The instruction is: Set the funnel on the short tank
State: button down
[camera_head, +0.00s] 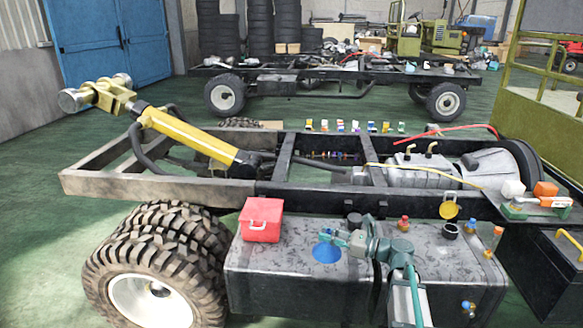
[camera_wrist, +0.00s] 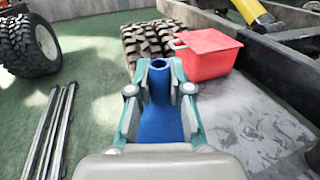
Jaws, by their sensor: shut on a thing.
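My gripper (camera_head: 338,238) is shut on the blue funnel (camera_head: 327,253), over the top of the left tank (camera_head: 285,262). In the wrist view, the funnel (camera_wrist: 160,115) sits between the two fingers (camera_wrist: 159,85), with its narrow open end away from the camera and its wider part nearer. I cannot tell whether it touches the tank. The right tank (camera_head: 460,262) looks the shorter of the two. It bears a black filler ring (camera_head: 450,230) with a yellow cap (camera_head: 448,209) raised behind it. My arm hides part of both tanks.
A red box (camera_head: 261,220) stands on the left tank, left of the funnel. A black cap (camera_head: 354,220) stands behind the gripper. Small red, blue and orange fittings (camera_head: 471,226) stand around the right filler. The chassis frame (camera_head: 290,190) runs behind; large tyres (camera_head: 160,260) stand at left.

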jog(key=s+r+m+t+h+p, duration=0.1)
jog(key=s+r+p, duration=0.1)
jog(key=s+p, duration=0.6)
jog(key=s, duration=0.4)
jog(key=shift+a+t, duration=0.35)
jog(key=shift+t, duration=0.05)
jog(key=shift+f, duration=0.15)
